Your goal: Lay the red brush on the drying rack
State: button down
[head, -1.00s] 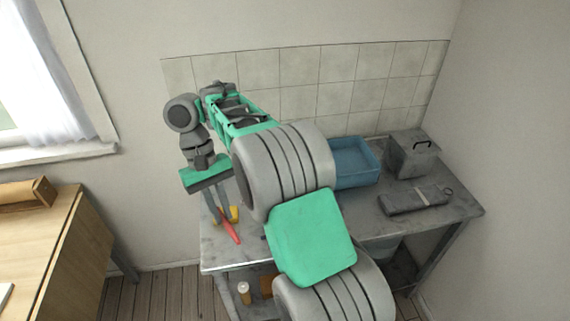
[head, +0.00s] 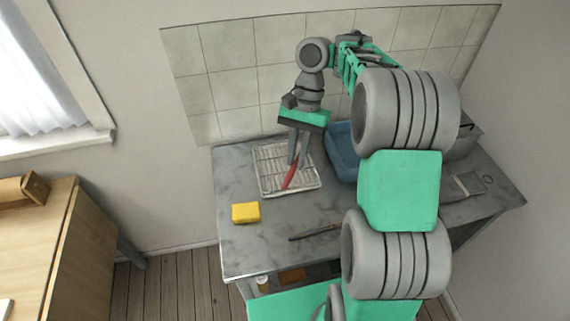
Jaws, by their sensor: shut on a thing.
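My gripper (head: 296,162) points down over the right part of the drying rack (head: 270,160), a pale wire grid in a shallow tray at the back left of the grey table. It is shut on the red brush (head: 290,178), which slants across the rack's right side. Whether the brush touches the wires or hangs just above them I cannot tell. The fingers hide part of the brush and of the rack.
A yellow block (head: 245,212) lies in front of the rack. A dark thin brush (head: 314,233) lies near the front edge. A blue basin (head: 342,150) stands right of the rack, partly behind my arm.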

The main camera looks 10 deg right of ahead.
jog(key=w+d+f+m+t+y+b, duration=0.2)
jog(key=w+f+m+t+b, duration=0.1)
jog(key=m, duration=0.6)
jog(key=m+t+p, duration=0.1)
jog(key=m+t, duration=0.2)
jog(key=m, duration=0.4)
send_over(278, 153)
jog(key=d, duration=0.2)
jog(key=f, duration=0.7)
jog(key=s+f, duration=0.1)
jog(key=f, duration=0.3)
jog(key=shift+a+f, duration=0.15)
jog(key=shift+a, duration=0.1)
notch_tip(278, 153, down, 2)
jog(key=shift+f+p, duration=0.25)
jog(key=shift+p, duration=0.25)
jog(key=shift+w+f, duration=0.1)
jog(key=shift+f, duration=0.25)
jog(key=shift+f, duration=0.1)
jog(key=c, duration=1.4)
grip_release()
